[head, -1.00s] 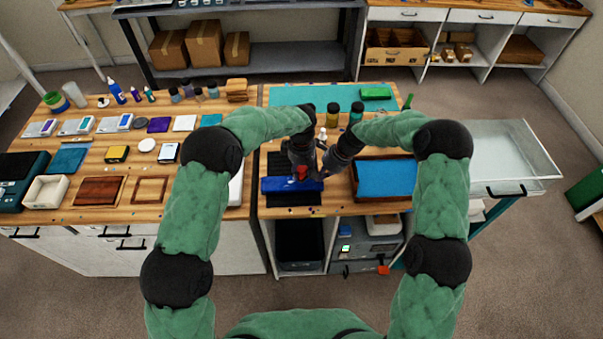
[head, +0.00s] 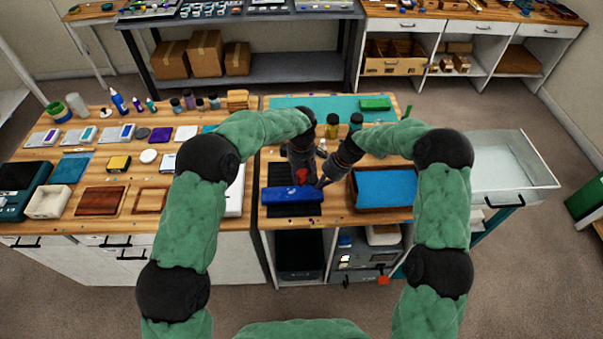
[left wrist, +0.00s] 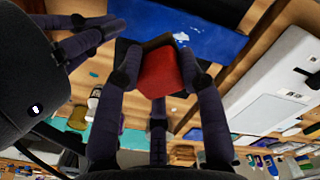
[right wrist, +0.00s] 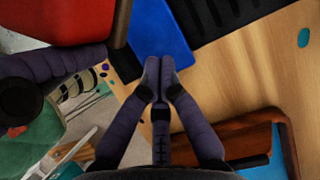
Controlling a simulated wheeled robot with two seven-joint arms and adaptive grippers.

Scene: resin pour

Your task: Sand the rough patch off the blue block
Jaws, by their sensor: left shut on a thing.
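The blue block (head: 290,195) lies on the dark slatted mat (head: 270,174) at the front of the right-hand bench. A pale rough patch (left wrist: 181,38) shows on its top in the left wrist view. My left gripper (head: 301,172) is shut on a red sanding block (left wrist: 160,72) with a dark face, held over the blue block near the patch. Whether it touches is unclear. My right gripper (right wrist: 158,78) has its fingertips together with nothing seen between them. It is at the blue block's right end (right wrist: 158,40); I cannot tell if it touches.
A brown tray with a blue inside (head: 385,188) stands just right of my right gripper. Dark bottles (head: 332,125) and a green block (head: 375,104) stand behind on a teal mat (head: 290,103). A white item (left wrist: 268,113) lies left of the mat. Some bare wood shows around the blue block.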

